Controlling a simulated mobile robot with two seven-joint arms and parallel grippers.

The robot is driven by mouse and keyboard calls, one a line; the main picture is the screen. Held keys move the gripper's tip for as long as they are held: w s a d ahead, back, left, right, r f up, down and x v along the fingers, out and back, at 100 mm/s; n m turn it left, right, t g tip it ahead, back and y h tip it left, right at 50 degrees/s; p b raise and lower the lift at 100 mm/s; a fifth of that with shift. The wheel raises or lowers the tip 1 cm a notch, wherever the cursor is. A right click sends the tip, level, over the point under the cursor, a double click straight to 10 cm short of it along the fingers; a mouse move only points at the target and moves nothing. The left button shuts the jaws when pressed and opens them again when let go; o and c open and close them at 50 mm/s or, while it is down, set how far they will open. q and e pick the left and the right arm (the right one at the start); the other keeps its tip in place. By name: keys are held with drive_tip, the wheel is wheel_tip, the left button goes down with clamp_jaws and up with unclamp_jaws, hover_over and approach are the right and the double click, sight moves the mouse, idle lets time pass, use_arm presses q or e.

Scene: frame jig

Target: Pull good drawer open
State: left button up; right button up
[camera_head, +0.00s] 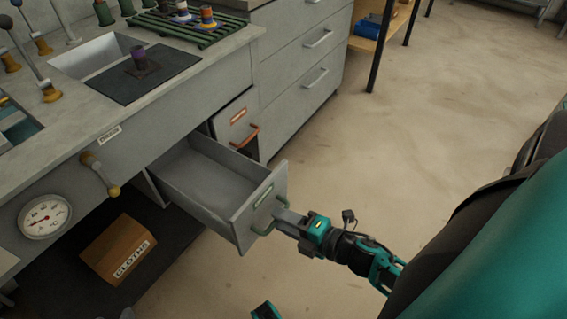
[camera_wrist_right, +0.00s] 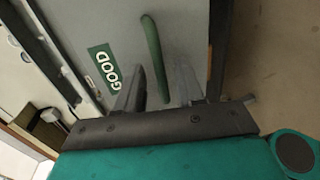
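The good drawer (camera_head: 207,180) is pulled well out of the bench in the head view, and its inside looks empty. Its grey front carries a green label reading GOOD (camera_wrist_right: 106,68) and a green bar handle (camera_wrist_right: 154,58). My right gripper (camera_wrist_right: 158,90) is at this handle, with one finger on each side of it. Gaps show between the fingers and the bar, so the gripper looks open around it. It also shows at the drawer front in the head view (camera_head: 283,217). A teal piece at the bottom edge may be my left gripper (camera_head: 265,311); its fingers are hidden.
A closed drawer with an orange-red handle (camera_head: 245,138) is beside the open one. A cardboard box marked CLOTHS (camera_head: 118,249) lies on the dark lower shelf. A gauge (camera_head: 44,216) and a knobbed lever (camera_head: 100,174) are on the bench front. Floor to the right is clear.

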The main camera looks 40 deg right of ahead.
use_arm(q)
drive_tip(key=shift+s+a+r+p, duration=0.2)
drive_tip(key=shift+a+r+p, duration=0.15)
drive_tip(key=shift+p, duration=0.65)
use_arm(e)
drive_tip(key=v, duration=1.2)
drive_tip(key=shift+s, duration=0.2)
use_arm(q)
drive_tip(key=shift+r, duration=0.2)
